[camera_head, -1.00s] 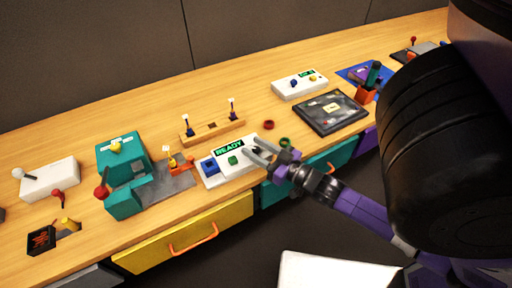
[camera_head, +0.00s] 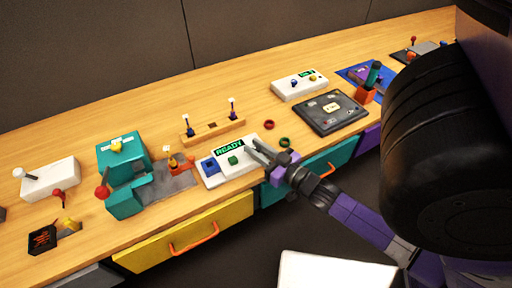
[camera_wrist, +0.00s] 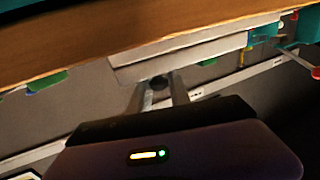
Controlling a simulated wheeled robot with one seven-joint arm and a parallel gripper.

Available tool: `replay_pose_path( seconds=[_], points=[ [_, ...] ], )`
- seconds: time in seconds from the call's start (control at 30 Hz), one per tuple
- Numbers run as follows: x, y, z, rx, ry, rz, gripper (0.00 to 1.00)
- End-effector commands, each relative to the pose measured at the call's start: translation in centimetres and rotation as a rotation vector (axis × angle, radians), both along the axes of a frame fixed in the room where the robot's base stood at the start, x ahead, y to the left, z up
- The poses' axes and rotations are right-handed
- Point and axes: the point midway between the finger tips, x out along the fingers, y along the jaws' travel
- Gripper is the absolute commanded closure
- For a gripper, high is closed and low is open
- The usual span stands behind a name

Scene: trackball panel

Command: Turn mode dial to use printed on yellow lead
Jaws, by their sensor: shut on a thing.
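A white panel (camera_head: 212,183) near the front edge of the bench carries a green READY display (camera_head: 229,148), a blue square part (camera_head: 210,166) and a green button (camera_head: 233,160). My gripper (camera_head: 252,147) reaches over its right end, with its fingers almost hiding a small dark dial there. In the wrist view the fingertips (camera_wrist: 158,84) close around a dark round knob (camera_wrist: 158,81). The dial's markings cannot be read. An orange-yellow piece (camera_head: 173,162) with a small white tag (camera_head: 166,150) stands left of the panel; its print is too small to read.
A teal machine (camera_head: 122,173) is to the left. A dark green ring (camera_head: 285,142) and a red ring (camera_head: 269,125) lie to the right, near a black case (camera_head: 330,112).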

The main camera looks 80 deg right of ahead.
Motion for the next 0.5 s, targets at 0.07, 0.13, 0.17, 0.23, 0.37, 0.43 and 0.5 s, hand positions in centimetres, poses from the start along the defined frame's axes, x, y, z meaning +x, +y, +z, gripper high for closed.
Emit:
replay_pose_path(
  seconds=[0.07,0.13,0.17,0.23,0.37,0.43,0.5],
  points=[
    [-0.07,-0.08,0.14,0.002,-0.005,-0.038,1.0],
    [-0.12,-0.12,0.14,0.002,-0.003,-0.071,1.0],
    [-0.09,-0.07,0.13,0.001,-0.004,-0.084,1.0],
    [-0.07,-0.1,0.13,0.001,-0.004,-0.117,1.0],
    [-0.12,-0.1,0.06,0.002,-0.003,-0.177,1.0],
    [-0.12,-0.12,0.05,0.001,-0.003,-0.208,1.0],
    [-0.15,-0.12,0.05,0.0,-0.004,-0.238,1.0]
  ],
)
